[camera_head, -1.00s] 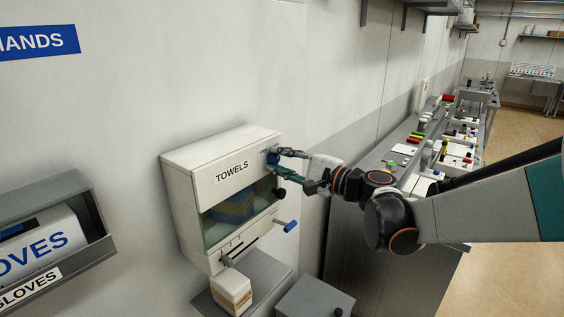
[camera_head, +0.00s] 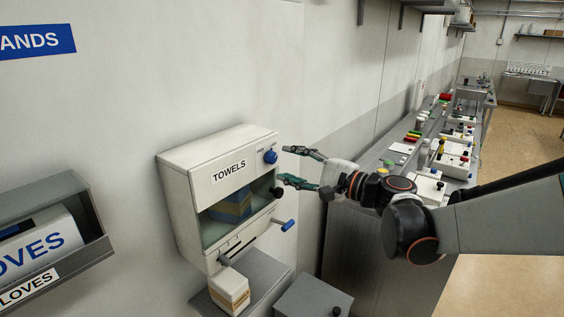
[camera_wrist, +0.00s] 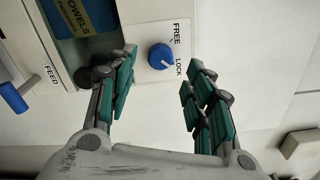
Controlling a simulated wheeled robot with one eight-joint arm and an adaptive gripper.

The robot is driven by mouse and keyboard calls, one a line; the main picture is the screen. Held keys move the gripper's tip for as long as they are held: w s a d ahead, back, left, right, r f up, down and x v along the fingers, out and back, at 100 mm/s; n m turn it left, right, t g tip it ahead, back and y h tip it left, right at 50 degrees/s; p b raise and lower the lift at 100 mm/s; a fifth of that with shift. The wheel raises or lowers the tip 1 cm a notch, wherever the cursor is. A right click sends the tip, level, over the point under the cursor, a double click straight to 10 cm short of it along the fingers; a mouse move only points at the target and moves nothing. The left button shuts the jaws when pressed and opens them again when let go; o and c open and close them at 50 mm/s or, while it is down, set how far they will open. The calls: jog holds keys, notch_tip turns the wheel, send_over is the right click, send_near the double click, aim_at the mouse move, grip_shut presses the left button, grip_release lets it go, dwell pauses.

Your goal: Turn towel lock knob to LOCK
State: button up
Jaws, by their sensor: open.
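The blue towel lock knob (camera_head: 270,156) is on the upper right of the front of the white TOWELS dispenser (camera_head: 190,157). In the wrist view the knob (camera_wrist: 160,57) sits beside a label reading FREE and LOCK (camera_wrist: 178,50). A pale pointer mark on the knob points toward the LOCK word. My gripper (camera_head: 285,165) is open and empty, a little to the right of the knob and apart from it. In the wrist view, the knob shows between and beyond the spread fingers of my gripper (camera_wrist: 160,80).
A dark knob (camera_head: 278,193) and a blue-handled crank (camera_head: 289,226) stick out below the lock knob. A gloves box (camera_head: 40,244) in a grey holder is at the left. A grey bench (camera_head: 352,215) with several devices runs along the wall at the right.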

jog(key=v, duration=0.7)
jog(key=shift+s+d, duration=0.25)
jog(key=shift+d, duration=0.05)
jog(key=s+a+f+n+g+h+b, duration=0.1)
jog(key=s+f+n+h+b, duration=0.15)
jog(key=f+b, duration=0.2)
jog(key=s+f+n+h+b, duration=0.1)
jog(key=s+f+h+b, duration=0.25)
jog(key=f, duration=0.25)
jog(key=s+d+f+n+g+h, duration=0.1)
jog(key=s+d+f+n+h, duration=0.3)
jog(key=s, duration=0.4)
jog(key=s+d+f+n+g+h+b, duration=0.1)
jog(key=s+d+f+n+g+h, duration=0.1)
jog(key=s+d+f+n+h, duration=0.2)
jog(key=s+d+f, duration=0.2)
jog(key=s+f, duration=0.2)
jog(key=s, duration=0.1)
jog(key=shift+s+d, duration=0.25)
jog(key=shift+d, duration=0.15)
jog(key=shift+c, duration=0.6)
